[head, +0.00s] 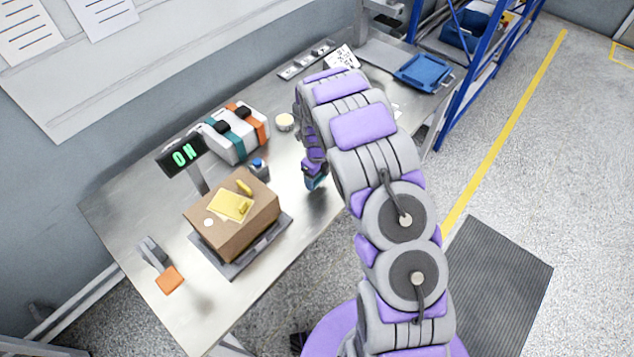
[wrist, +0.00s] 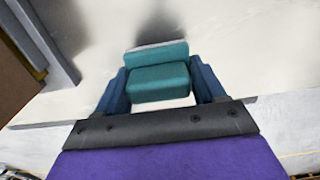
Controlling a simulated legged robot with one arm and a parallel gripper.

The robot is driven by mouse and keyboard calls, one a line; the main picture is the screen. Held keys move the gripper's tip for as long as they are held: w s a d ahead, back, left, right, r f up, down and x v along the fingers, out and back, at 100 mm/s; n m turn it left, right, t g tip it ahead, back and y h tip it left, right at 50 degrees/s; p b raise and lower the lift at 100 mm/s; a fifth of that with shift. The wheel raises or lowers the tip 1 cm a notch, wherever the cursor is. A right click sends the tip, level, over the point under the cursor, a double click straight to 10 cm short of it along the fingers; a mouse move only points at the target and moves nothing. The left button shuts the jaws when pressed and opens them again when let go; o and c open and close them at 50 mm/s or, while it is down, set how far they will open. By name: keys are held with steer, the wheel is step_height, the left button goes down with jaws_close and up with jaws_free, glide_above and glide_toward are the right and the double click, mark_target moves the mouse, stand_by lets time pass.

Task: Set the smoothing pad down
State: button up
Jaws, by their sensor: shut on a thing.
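The smoothing pad (wrist: 158,80) is a teal block with a lighter teal edge. My gripper (wrist: 160,88) is shut on it, with a dark blue finger at each side. In the head view my gripper (head: 315,180) points down over the metal table (head: 270,232), to the right of the cardboard box, and mostly hides the pad. A dark shadow lies on the table beyond the pad in the wrist view. I cannot tell whether the pad touches the table.
A cardboard box (head: 243,229) with a yellow item on top sits on a dark platform (head: 262,262). A display (head: 181,154) reads "ON". A small blue-topped bottle (head: 259,168), a white case with straps (head: 232,133) and an orange-ended tool (head: 169,280) also stand on the table.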

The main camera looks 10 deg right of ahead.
mark_target(317, 178)
steer(key=shift+f+b, duration=0.35)
steer(key=shift+f, duration=1.45)
steer(key=shift+w, duration=0.1)
steer(key=o, duration=1.2)
steer(key=shift+c, duration=0.2)
steer(key=shift+r, duration=0.1)
